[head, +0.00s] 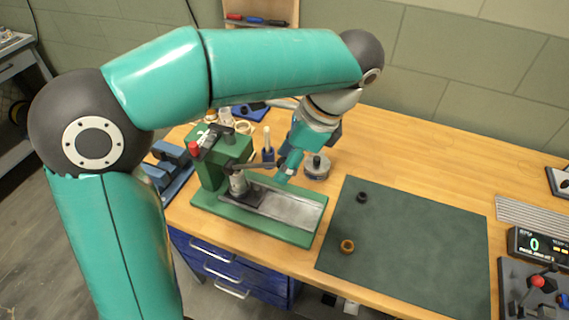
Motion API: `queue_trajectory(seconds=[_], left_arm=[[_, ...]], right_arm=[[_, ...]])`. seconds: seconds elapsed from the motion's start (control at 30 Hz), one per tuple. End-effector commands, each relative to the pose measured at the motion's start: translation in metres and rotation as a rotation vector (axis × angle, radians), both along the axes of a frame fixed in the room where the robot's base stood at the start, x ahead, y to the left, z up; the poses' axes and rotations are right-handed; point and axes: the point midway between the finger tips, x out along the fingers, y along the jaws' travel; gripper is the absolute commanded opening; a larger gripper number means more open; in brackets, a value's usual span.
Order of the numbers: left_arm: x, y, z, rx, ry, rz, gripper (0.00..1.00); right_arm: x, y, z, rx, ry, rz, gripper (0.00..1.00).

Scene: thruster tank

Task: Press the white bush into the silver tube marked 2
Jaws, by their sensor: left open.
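My left gripper (285,174) is open, pointing down over the silver bed of the green press (207,170). Its tips are close to the end of a dark bar at the press; I cannot tell whether they touch. A silver tube-like part (238,184) stands upright on a dark block at the left end of the bed. No number is readable on it. Small whitish parts (243,127) lie behind the press; I cannot tell which, if any, is the white bush. My arm covers part of the area behind the press. My right gripper is out of view.
A dark green mat (415,250) right of the press holds a black bush (362,197) and an orange-brown bush (347,246). A round grey pot (317,170) stands behind the bed. Blue blocks (170,170) are at left, a display (538,245) at right. Most of the mat is clear.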

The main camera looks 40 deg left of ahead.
Motion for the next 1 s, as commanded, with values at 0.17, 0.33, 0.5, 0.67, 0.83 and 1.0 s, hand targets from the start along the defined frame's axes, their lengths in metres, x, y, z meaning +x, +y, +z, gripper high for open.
queue_trajectory(seconds=[0.17, 0.33, 0.5, 0.67, 0.83, 1.0], left_arm=[[-0.0019, 0.0039, -0.0101, -0.001, 0.000, 0.000, 0.53], [-0.0021, 0.0042, -0.0114, -0.001, 0.000, 0.000, 0.53], [-0.0021, 0.0041, -0.0112, -0.001, 0.000, 0.000, 0.43], [-0.0021, 0.0041, -0.0111, -0.001, 0.000, 0.000, 0.16], [-0.0021, 0.0040, -0.0110, -0.001, 0.000, 0.000, 0.00], [-0.0021, 0.0040, -0.0110, -0.001, 0.000, 0.000, 0.00]], right_arm=[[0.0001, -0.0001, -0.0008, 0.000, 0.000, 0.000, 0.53], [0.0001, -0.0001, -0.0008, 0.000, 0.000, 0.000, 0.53], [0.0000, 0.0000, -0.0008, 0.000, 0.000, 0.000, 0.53], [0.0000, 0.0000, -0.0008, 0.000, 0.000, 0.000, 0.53], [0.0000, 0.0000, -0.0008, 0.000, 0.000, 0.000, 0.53], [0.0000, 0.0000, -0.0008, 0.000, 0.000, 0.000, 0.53]])
